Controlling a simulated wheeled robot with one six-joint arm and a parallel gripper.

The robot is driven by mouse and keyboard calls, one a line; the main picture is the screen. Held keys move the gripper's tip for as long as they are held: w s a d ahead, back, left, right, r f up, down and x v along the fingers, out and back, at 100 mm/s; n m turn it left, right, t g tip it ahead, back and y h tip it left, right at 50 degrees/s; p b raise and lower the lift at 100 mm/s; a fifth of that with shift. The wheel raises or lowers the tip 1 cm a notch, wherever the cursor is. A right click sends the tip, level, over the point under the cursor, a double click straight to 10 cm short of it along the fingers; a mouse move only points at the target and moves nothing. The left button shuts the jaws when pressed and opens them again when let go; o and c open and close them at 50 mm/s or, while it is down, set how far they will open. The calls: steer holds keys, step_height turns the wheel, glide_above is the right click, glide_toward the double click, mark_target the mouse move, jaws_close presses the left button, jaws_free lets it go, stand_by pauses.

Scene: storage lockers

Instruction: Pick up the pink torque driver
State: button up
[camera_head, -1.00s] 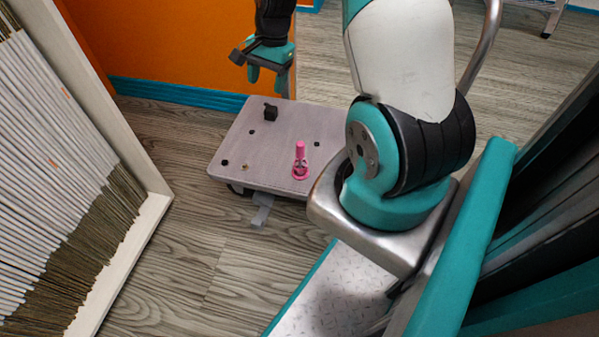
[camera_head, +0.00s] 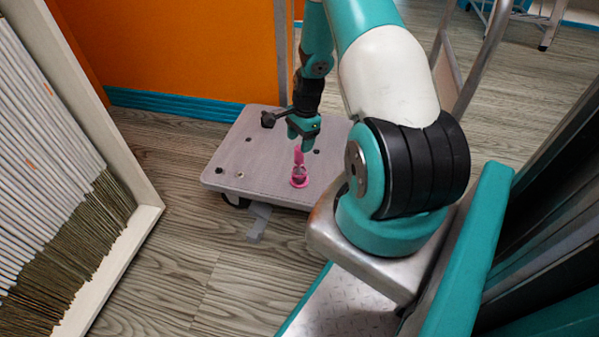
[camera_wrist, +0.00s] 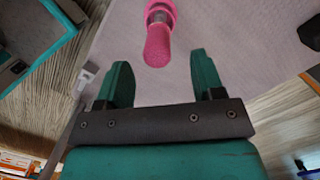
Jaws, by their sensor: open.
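The pink torque driver (camera_head: 299,168) stands upright on the flat top of a grey platform cart (camera_head: 236,170), near its front edge. In the wrist view the pink torque driver (camera_wrist: 158,42) is at the top centre, just beyond the fingertips and roughly in line with the gap between them. My gripper (camera_head: 303,132) is open and points down, just above and behind the driver in the head view. In the wrist view my gripper (camera_wrist: 161,75) has its two teal fingers apart with nothing between them.
A small black object (camera_head: 268,119) appears on the cart's back part, left of my gripper. A white-framed rack of stacked sheets (camera_head: 60,190) stands at the left. An orange wall (camera_head: 180,50) with a blue baseboard is behind the cart. Wooden floor (camera_head: 190,270) in front is clear.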

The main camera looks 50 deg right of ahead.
mark_target(299, 147)
steer(key=f+b, duration=0.2)
steer(key=f, duration=0.1)
steer(key=a+f+b, duration=0.1)
steer(key=f, duration=0.1)
steer(key=shift+f, duration=0.2)
steer(key=shift+r, duration=0.1)
steer(key=c, duration=1)
steer(key=shift+r, duration=0.1)
step_height(299, 147, up, 20)
steer(key=p, duration=0.8)
steer(key=shift+o, duration=0.2)
jaws_close()
